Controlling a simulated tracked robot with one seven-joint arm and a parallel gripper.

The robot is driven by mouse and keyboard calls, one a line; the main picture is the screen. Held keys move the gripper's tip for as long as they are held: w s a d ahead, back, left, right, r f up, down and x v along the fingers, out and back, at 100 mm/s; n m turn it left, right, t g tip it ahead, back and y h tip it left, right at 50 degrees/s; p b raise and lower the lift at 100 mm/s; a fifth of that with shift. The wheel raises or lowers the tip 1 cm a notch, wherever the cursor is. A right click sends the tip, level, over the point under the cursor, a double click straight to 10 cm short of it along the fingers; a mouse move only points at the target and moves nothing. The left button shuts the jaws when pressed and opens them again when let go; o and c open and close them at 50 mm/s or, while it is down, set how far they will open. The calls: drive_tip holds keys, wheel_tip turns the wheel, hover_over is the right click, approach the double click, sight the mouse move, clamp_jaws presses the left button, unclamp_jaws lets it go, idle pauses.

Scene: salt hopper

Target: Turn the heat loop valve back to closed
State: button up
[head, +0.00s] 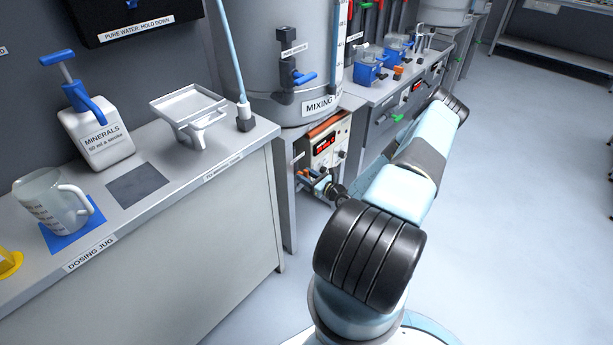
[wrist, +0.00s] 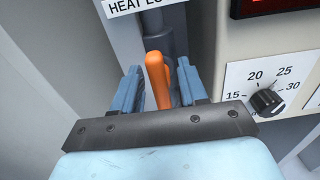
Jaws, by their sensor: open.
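The orange lever of the heat loop valve (wrist: 156,75) stands upright in the wrist view, below a partly cut-off label reading "HEAT LO". A dark grey vertical pipe is behind it. My gripper (wrist: 160,70) is open, with one blue finger on each side of the lever. A narrow gap shows on the left; on the right the finger is very close, and I cannot tell if it touches. The lever's lower end is hidden behind my gripper body.
The heater unit (head: 331,143) has a red display and a black dial (wrist: 267,101) close to the right of my gripper. A bench leg (head: 286,200) stands to the left. The mixing tank (head: 268,70) is above. The floor at right is clear.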

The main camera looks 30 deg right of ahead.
drive_tip(key=shift+w+a, duration=0.1)
drive_tip(key=shift+w, duration=0.15)
drive_tip(key=shift+c, duration=0.4)
